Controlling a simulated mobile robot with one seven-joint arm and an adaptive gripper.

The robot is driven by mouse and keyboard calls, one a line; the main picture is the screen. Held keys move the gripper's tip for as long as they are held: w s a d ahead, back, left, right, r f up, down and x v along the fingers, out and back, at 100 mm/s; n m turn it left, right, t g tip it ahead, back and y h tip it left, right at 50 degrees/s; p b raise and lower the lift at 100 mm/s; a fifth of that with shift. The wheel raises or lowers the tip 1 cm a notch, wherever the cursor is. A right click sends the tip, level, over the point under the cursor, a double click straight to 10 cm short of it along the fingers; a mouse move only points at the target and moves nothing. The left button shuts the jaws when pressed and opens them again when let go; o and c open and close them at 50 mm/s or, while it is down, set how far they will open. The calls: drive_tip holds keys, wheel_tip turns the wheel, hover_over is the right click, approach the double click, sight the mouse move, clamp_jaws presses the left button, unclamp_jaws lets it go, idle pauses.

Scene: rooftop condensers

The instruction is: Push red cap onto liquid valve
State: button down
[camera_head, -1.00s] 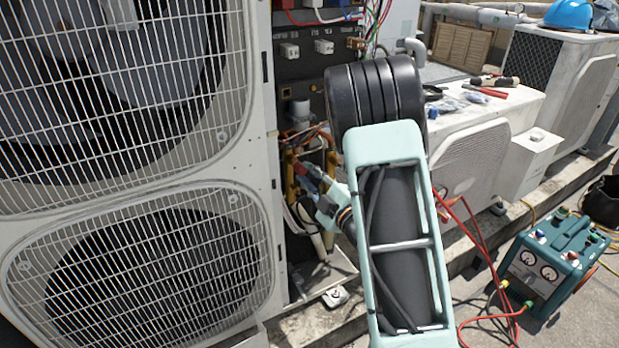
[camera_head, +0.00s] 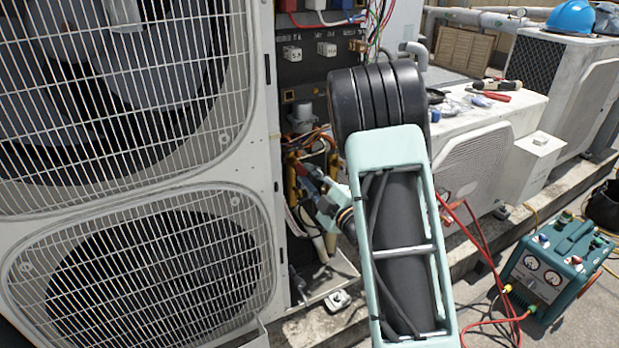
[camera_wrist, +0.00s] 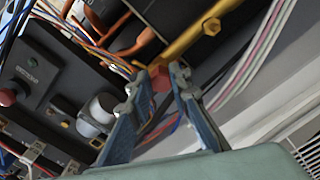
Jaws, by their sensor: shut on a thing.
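My gripper (camera_wrist: 158,85) is shut on the red cap (camera_wrist: 160,78), which shows between its two blue-grey fingertips in the wrist view. A brass-yellow valve body and pipe (camera_wrist: 190,40) with a hex fitting runs down to the cap's upper side. The cap lies against or very close to the pipe's lower end; I cannot tell whether it is seated. In the head view my gripper (camera_head: 318,180) reaches left into the open service bay, by the brass valves (camera_head: 291,180). There the cap is mostly hidden by the fingers.
The large condenser (camera_head: 150,120) with grilles stands close on the left. Copper pipes and loose wires (camera_wrist: 95,45) crowd the bay around the fingers. On the right are a white unit with tools (camera_head: 480,110) and a teal recovery machine (camera_head: 555,265) with red hoses.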

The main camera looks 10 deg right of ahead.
drive_tip(key=shift+w+a, duration=0.2)
drive_tip(key=shift+w, duration=0.35)
drive_tip(key=c, duration=1.7)
unclamp_jaws()
